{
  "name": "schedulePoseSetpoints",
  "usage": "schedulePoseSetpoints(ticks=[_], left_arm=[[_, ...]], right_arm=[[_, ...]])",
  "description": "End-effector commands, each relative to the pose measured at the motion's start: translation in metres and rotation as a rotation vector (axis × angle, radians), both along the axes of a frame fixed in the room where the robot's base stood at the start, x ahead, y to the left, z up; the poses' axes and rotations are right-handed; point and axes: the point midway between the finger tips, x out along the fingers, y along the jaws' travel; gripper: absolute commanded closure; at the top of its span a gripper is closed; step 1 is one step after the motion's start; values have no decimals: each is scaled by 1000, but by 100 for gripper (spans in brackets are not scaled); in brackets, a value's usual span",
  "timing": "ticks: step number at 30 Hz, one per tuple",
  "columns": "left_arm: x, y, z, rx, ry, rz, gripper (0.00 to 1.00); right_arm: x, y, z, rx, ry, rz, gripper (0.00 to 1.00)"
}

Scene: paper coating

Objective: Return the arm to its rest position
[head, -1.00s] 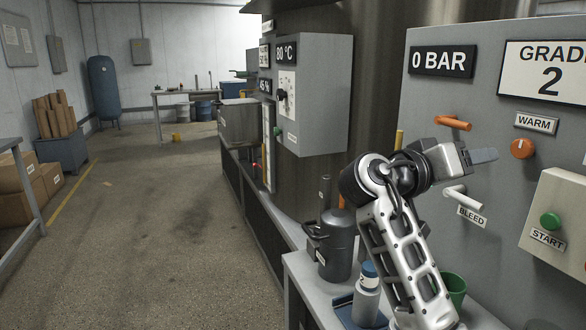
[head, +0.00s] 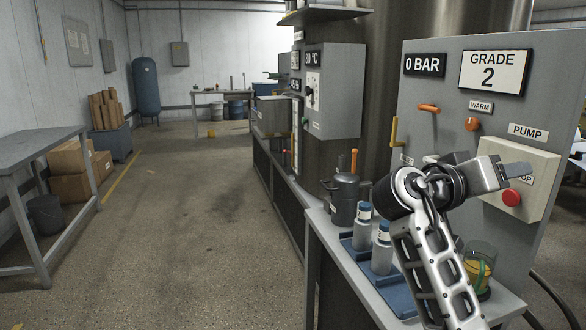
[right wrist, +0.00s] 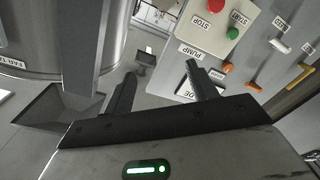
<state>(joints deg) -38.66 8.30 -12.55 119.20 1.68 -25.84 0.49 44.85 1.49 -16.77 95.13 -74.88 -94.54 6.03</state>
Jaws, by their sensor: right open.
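My right arm rises from the lower right of the head view. Its gripper (head: 515,172) is in front of the grey control panel (head: 425,105), beside the pump box (head: 535,165) with its red stop button (head: 511,198). In the right wrist view the two dark fingers of the gripper (right wrist: 160,76) stand apart with nothing between them. That view also shows the red stop button (right wrist: 216,5) and green start button (right wrist: 232,33) beyond the fingers. In the head view the arm hides part of the panel. My left gripper is in neither view.
A bench below the panel holds a blue tray (head: 396,298) with bottles (head: 382,252), a dark pot (head: 344,196) and a clear cup (head: 481,262). A grey table (head: 40,150) stands at the left. The floor (head: 190,220) between is clear.

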Motion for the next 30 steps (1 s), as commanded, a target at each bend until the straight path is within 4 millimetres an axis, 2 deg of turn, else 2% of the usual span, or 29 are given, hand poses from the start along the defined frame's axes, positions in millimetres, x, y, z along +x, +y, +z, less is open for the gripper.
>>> schedulePoseSetpoints(ticks=[8,11,14,17,20,21,23,24,27,30], left_arm=[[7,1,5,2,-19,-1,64],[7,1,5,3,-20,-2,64],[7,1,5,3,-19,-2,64],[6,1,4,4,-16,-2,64],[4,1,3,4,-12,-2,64],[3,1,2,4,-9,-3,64],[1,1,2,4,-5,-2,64],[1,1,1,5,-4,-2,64],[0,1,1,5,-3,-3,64],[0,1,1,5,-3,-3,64]], right_arm=[[20,9,-75,14,135,199,43],[25,16,-109,31,189,292,43],[25,26,-152,60,247,401,43],[19,41,-206,110,310,540,43],[-3,65,-272,203,369,714,43],[-16,77,-298,249,386,784,43],[-40,94,-333,328,401,885,43],[-59,106,-354,387,403,947,43],[-112,135,-394,554,382,1077,43],[-160,155,-414,705,334,1154,43]])
